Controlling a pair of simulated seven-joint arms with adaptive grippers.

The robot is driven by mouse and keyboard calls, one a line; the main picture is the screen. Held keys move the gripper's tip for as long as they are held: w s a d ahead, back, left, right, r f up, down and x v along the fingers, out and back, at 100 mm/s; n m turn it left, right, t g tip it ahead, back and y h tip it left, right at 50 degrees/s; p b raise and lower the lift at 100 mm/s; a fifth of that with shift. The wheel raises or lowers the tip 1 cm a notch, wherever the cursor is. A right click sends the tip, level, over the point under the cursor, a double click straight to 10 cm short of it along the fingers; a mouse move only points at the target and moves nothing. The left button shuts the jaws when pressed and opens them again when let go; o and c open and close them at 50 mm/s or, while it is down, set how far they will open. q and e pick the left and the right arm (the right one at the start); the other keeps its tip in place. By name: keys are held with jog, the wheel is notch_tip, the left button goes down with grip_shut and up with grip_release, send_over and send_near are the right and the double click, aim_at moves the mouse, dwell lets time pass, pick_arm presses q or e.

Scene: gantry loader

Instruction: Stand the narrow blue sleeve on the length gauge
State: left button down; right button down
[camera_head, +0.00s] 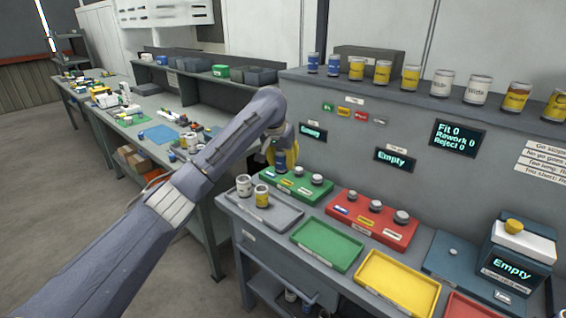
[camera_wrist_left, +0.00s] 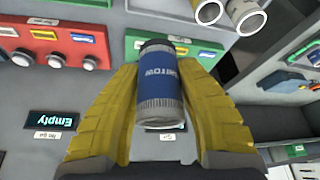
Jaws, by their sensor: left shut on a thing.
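The narrow blue sleeve (camera_wrist_left: 158,78), with grey ends and lettering around it, is between the yellow fingers of my left gripper (camera_wrist_left: 160,100). In the head view the left gripper (camera_head: 284,156) is shut on the sleeve (camera_head: 281,160) above the left end of the green gauge block (camera_head: 268,191). I cannot tell whether the sleeve touches that block. A blue-grey unit (camera_head: 515,258) with a yellow knob and an "Empty" display stands at the right; its label is too small to read, so I cannot tell whether it is the length gauge. My right gripper is not in view.
A red gauge block (camera_head: 352,228) with several posts stands right of the green one. A grey tray (camera_head: 283,222) holds a white sleeve (camera_head: 244,187) and a yellow one (camera_head: 262,196). Green (camera_head: 326,247) and yellow (camera_head: 398,285) trays lie empty. Several sleeves line the shelf.

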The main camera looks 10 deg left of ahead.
pick_arm(q)
jog(key=shift+r, duration=0.15)
jog(key=shift+r, duration=2.15)
